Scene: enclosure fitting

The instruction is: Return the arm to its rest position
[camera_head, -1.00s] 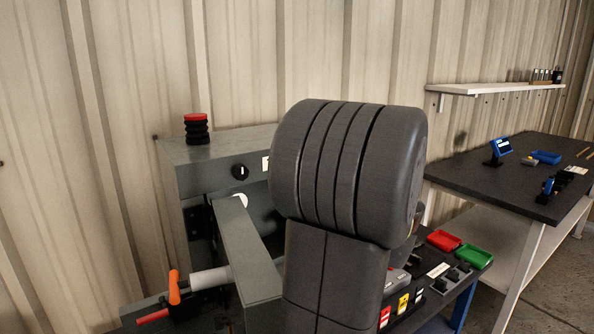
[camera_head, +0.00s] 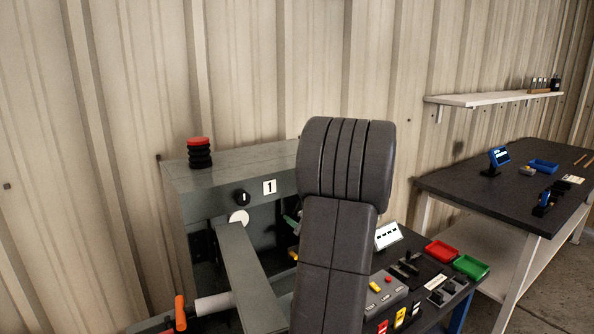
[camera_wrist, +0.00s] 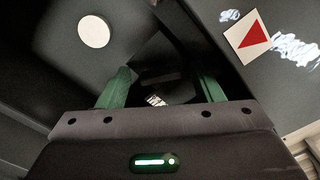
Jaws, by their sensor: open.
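My gripper (camera_wrist: 165,80) shows in the wrist view with its two green fingers apart and nothing between them. In the head view my dark grey arm stands upright in the middle and hides most of the gripper; a small green part shows just left of the arm. Beyond the fingers the wrist view shows dark panels of the grey enclosure (camera_head: 183,195), a white round disc (camera_wrist: 94,31) and a red triangle label (camera_wrist: 250,37). I cannot tell how far the fingers are from the panels.
The enclosure has a red-topped black stack (camera_head: 199,152), a black knob (camera_head: 242,198) and an open grey door (camera_head: 250,280). An orange handle (camera_head: 180,312) is at lower left. Red (camera_head: 441,251) and green (camera_head: 471,266) trays lie at right. A dark table (camera_head: 500,190) stands beyond.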

